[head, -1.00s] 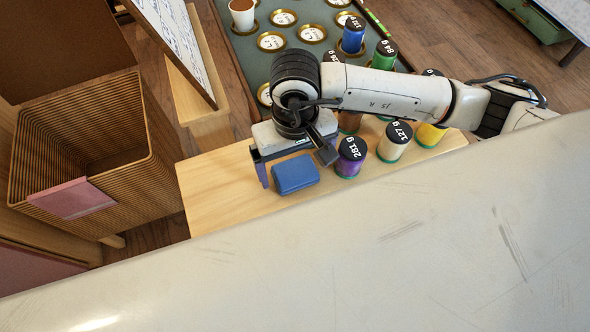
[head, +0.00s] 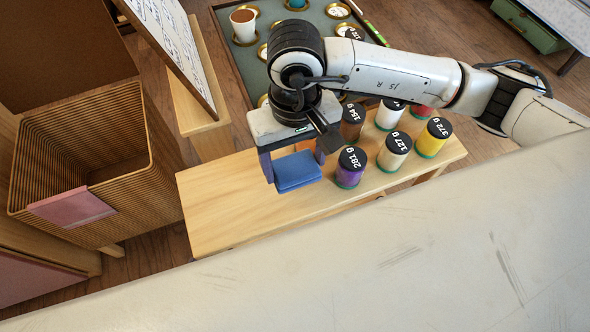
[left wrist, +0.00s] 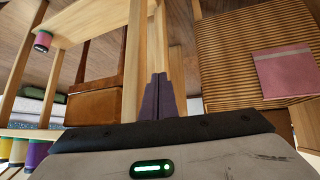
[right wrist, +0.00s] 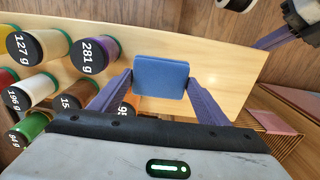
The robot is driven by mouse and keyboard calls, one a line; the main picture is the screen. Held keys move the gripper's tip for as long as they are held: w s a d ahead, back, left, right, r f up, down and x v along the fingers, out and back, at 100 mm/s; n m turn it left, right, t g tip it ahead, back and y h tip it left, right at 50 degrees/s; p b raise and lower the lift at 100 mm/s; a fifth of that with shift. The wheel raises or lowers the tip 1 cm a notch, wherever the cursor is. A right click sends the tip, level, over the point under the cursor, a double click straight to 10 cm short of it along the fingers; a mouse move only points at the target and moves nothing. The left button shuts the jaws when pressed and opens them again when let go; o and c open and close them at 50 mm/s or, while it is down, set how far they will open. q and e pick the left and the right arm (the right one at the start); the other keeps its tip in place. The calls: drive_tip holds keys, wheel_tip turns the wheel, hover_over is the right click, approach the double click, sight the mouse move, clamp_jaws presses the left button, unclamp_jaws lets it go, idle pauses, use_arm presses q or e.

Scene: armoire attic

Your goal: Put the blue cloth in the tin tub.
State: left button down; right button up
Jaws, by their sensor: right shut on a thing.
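The blue cloth (head: 297,172) is a small folded pad. My right gripper (head: 290,166) is shut on it, with one finger at each side, above the wooden bench (head: 220,195). In the right wrist view the cloth (right wrist: 161,76) sits between the fingertips (right wrist: 160,84), with bare bench behind it. My left gripper (left wrist: 158,97) shows in the left wrist view with its fingers together and nothing between them; it is outside the head view. I see no tin tub in any view.
Several spools with weight labels, such as the purple one (head: 351,168), stand close right of the cloth. A ribbed basket (head: 110,170) with a pink cloth (head: 72,207) over its rim stands left. A leaning framed sheet (head: 172,45) is behind. The bench's left end is clear.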

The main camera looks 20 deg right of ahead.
sight(301, 163)
drive_tip(key=r, duration=0.2)
drive_tip(key=d+r, duration=0.1)
drive_tip(key=r, duration=0.2)
drive_tip(key=shift+w+d+p, duration=0.15)
drive_tip(key=shift+p, duration=0.2)
drive_tip(key=d+r+p, duration=0.3)
drive_tip(key=d+r, duration=0.4)
drive_tip(key=d, duration=0.1)
drive_tip(key=shift+d+r, duration=0.15)
drive_tip(key=shift+r, duration=0.05)
